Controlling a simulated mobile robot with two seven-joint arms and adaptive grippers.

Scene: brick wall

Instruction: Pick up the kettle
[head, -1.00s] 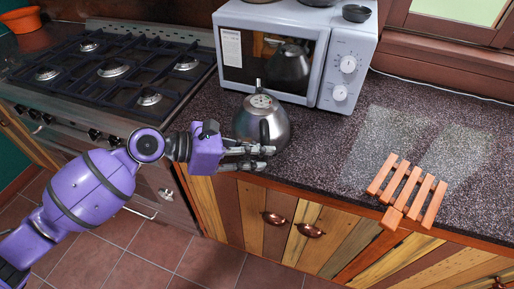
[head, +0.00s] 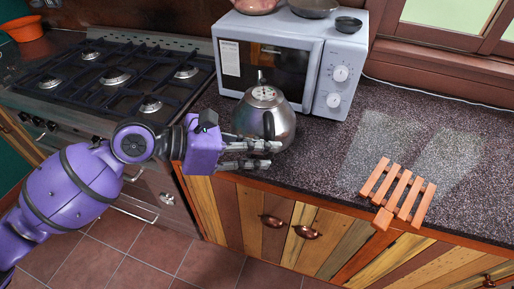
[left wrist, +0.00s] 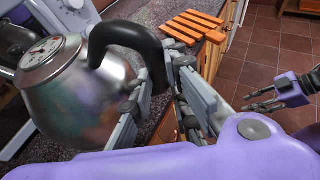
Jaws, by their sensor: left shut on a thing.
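The kettle (head: 283,121) is a round silvery metal one with a black handle, near the counter's front edge before the microwave. It stays upright in the head view; I cannot tell whether its base touches the counter. My left gripper (head: 262,155) is at the kettle's front, shut on its handle. In the left wrist view the kettle (left wrist: 75,95) fills the left side and its black handle (left wrist: 125,36) runs down between the fingers of my left gripper (left wrist: 160,100). My right gripper (left wrist: 264,98) shows only in the left wrist view, apart from the kettle, its fingers spread.
The microwave (head: 333,75) stands behind the kettle, with bowls on top. A gas stove (head: 100,80) is to the left. A wooden slatted trivet (head: 398,192) lies to the right on the counter (head: 330,150). The counter between kettle and trivet is clear.

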